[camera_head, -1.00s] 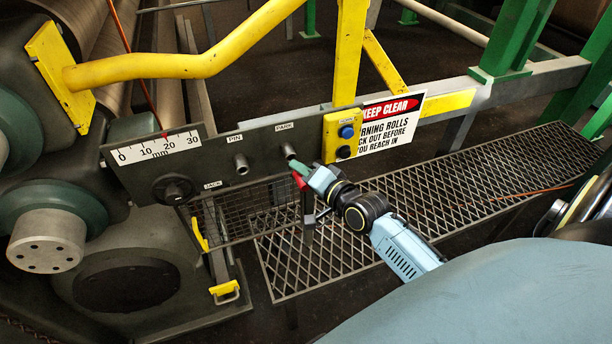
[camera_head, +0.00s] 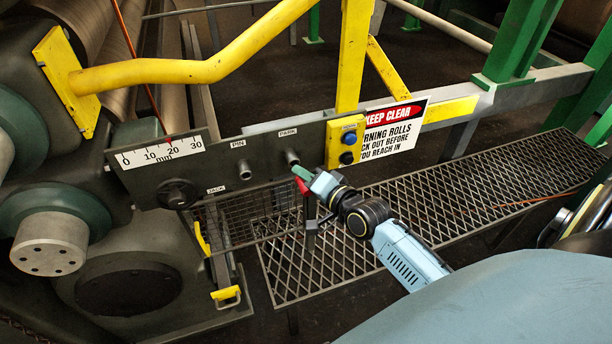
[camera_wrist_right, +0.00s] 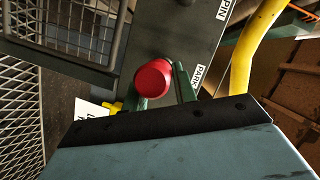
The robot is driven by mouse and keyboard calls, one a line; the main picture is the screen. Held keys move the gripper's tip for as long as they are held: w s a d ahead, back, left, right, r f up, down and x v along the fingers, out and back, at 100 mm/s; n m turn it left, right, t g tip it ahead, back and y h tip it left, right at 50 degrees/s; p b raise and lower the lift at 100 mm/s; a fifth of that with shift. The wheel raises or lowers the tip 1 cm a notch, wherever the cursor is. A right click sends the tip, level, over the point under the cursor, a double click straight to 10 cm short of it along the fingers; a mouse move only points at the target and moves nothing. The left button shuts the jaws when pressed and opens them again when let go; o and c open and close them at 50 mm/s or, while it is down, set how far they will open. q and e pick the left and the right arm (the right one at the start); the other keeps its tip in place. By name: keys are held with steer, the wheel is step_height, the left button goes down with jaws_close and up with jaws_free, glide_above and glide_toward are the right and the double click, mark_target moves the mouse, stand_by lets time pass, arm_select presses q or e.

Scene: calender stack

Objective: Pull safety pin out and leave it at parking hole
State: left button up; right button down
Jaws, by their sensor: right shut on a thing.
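The safety pin shows as a red knob (camera_head: 301,186) at my right gripper (camera_head: 302,173), just below the PARK hole (camera_head: 291,157). In the right wrist view the red knob (camera_wrist_right: 153,78) sits at the green fingers of my right gripper (camera_wrist_right: 162,84), which is shut on it. The knob hides the pin's shaft, so I cannot tell whether its tip is in the PARK hole. The PIN hole (camera_head: 244,172) is a short grey tube to the left, with nothing visible in it. My left gripper is not in view.
The dark panel (camera_head: 215,166) carries a JACK knob (camera_head: 178,194) and a millimetre scale (camera_head: 160,152). A yellow button box (camera_head: 346,141) is close right of the PARK hole. A yellow rail (camera_head: 190,70) runs above. A mesh platform (camera_head: 440,205) lies below my arm.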

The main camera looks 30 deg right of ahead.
steer(key=shift+r, duration=0.1)
steer(key=shift+w+d+b, duration=0.2)
steer(key=shift+w, duration=0.6)
steer(key=shift+w+d+b, duration=0.15)
steer(key=shift+w, duration=0.6)
steer(key=shift+w+d+b, duration=0.2)
steer(key=shift+w, duration=0.6)
stand_by(0.4)
steer(key=c, duration=1)
jaws_free()
steer(key=shift+c, duration=0.2)
steer(key=shift+o, duration=0.5)
steer(key=shift+o, duration=0.9)
steer(key=shift+s, duration=0.1)
